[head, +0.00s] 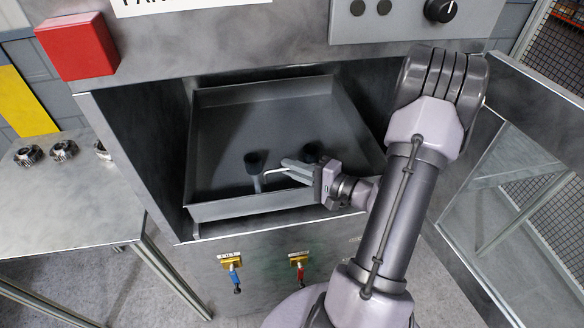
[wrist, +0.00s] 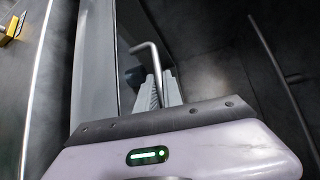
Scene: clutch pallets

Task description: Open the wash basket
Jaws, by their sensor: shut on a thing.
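The wash basket is a shallow grey metal tray (head: 240,208) inside the open washer cabinet (head: 150,150). Its inside shows two dark round-topped posts (head: 254,160) near the front and otherwise looks empty. My gripper (head: 292,169) is over the front part of the tray. Its fingers are shut on a thin bent metal rod (head: 272,171), which looks like a handle. In the wrist view the bent rod (wrist: 150,47) rises from between the ridged fingertips (wrist: 160,88). Where the rod joins the basket is hidden.
The cabinet door (head: 535,115) stands open at the right, close to my arm. A steel table (head: 70,205) with several small metal parts (head: 64,150) is at the left. Blue (head: 235,278) and red (head: 300,272) valve levers sit below the opening. A red box (head: 77,45) is at the upper left.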

